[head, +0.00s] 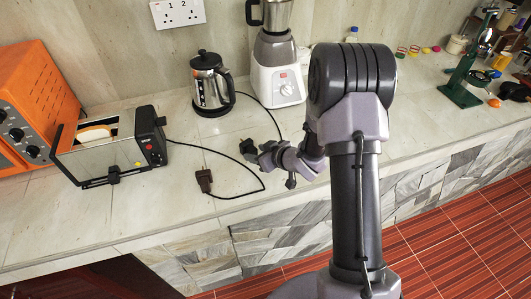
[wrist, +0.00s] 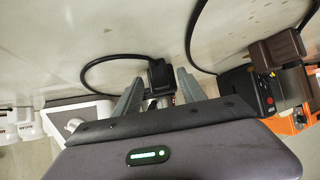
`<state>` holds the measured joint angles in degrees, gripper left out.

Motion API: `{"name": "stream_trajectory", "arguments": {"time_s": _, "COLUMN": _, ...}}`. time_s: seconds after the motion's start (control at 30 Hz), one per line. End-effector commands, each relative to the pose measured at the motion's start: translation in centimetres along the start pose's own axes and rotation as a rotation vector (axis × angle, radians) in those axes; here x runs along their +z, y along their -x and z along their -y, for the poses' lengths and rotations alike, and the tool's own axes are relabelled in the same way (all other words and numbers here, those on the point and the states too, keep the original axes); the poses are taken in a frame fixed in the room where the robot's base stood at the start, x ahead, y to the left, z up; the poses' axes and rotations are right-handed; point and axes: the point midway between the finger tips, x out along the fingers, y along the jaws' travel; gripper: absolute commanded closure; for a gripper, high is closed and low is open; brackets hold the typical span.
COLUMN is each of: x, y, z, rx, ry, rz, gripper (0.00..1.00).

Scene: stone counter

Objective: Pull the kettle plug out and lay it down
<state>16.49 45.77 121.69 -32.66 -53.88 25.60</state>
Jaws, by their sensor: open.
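The silver and black kettle (head: 211,84) stands on the counter, its black cord running right and forward toward my gripper. A black plug (head: 247,147) is low over or on the counter just off my gripper's tip (head: 259,154); I cannot tell whether it touches the stone. In the wrist view the black plug (wrist: 160,74) shows between and slightly beyond my two spread grey fingers (wrist: 158,92), with its cord looping left. My gripper is open and not closed on it. The wall socket (head: 178,13), marked 1 and 2, has no plug in it.
A toaster (head: 112,150) stands left, its cord curving to a brown plug (head: 204,180) on the counter, also in the wrist view (wrist: 280,48). An orange oven (head: 35,105) is far left. A blender (head: 277,75) stands behind my arm. Counter between the toaster and kettle is clear.

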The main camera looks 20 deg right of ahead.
Motion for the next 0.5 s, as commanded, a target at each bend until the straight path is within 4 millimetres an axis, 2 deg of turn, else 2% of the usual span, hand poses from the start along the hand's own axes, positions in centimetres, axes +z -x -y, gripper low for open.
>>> {"name": "stream_trajectory", "arguments": {"time_s": 0.17, "x": -0.4, "y": 4.5, "z": -0.1, "rx": 0.003, "ry": -0.001, "rz": 0.0, "gripper": 0.52}}
{"name": "stream_trajectory", "arguments": {"time_s": 0.4, "x": -0.4, "y": 12.4, "z": -0.1, "rx": 0.004, "ry": -0.002, "rz": -0.001, "gripper": 0.52}}
{"name": "stream_trajectory", "arguments": {"time_s": 0.5, "x": -0.3, "y": 14.7, "z": -0.1, "rx": 0.004, "ry": -0.002, "rz": 0.0, "gripper": 0.52}}
